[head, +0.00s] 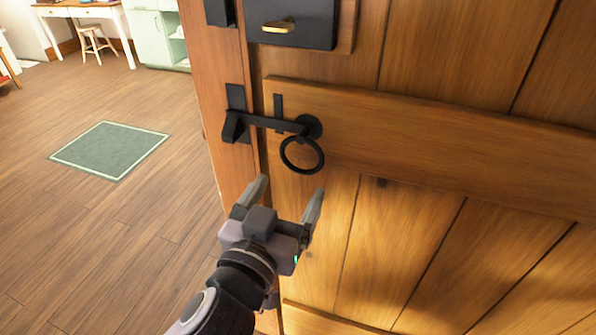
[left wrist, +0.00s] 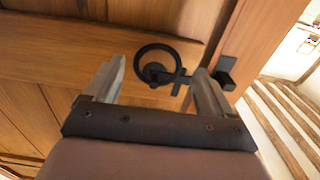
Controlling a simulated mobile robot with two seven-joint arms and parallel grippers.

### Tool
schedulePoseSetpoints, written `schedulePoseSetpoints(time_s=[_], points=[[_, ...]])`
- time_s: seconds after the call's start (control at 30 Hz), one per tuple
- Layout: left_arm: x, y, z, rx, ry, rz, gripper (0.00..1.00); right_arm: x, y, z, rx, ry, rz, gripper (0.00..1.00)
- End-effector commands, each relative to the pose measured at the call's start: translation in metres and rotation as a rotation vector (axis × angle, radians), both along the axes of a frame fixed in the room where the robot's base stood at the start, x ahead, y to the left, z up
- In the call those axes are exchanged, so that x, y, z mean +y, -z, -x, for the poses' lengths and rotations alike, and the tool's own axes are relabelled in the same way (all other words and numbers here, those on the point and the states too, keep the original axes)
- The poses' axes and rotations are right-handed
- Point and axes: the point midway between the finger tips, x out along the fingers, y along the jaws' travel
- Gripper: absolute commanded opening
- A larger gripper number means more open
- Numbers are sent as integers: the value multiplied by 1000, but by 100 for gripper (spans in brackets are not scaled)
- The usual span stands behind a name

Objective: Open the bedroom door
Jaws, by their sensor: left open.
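The wooden bedroom door (head: 440,130) fills the right of the head view and stands at its frame (head: 212,90). A black ring handle (head: 302,155) hangs from a round plate on the door, with a black latch bar (head: 270,122) running left into a catch (head: 236,120) on the frame. My left gripper (head: 284,195) is open and empty, just below the ring in the head view. In the left wrist view the ring (left wrist: 156,64) and latch show beyond and between the open fingers (left wrist: 158,85). I cannot tell the exact gap. My right gripper is not seen.
Left of the frame is open wooden floor with a green mat (head: 110,149).

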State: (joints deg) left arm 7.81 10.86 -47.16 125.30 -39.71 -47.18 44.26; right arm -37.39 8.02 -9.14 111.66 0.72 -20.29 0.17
Motion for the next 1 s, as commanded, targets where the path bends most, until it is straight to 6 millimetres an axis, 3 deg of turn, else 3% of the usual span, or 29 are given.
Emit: schedulePoseSetpoints(time_s=[0.4,0.8,0.87,1.0], points=[[-16,-1,-48,0,1,-1,84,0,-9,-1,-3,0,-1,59],[-17,0,-54,1,1,0,84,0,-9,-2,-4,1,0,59],[-17,0,-54,1,1,1,68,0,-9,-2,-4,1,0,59],[-17,0,-53,1,1,1,22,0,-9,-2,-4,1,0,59]])
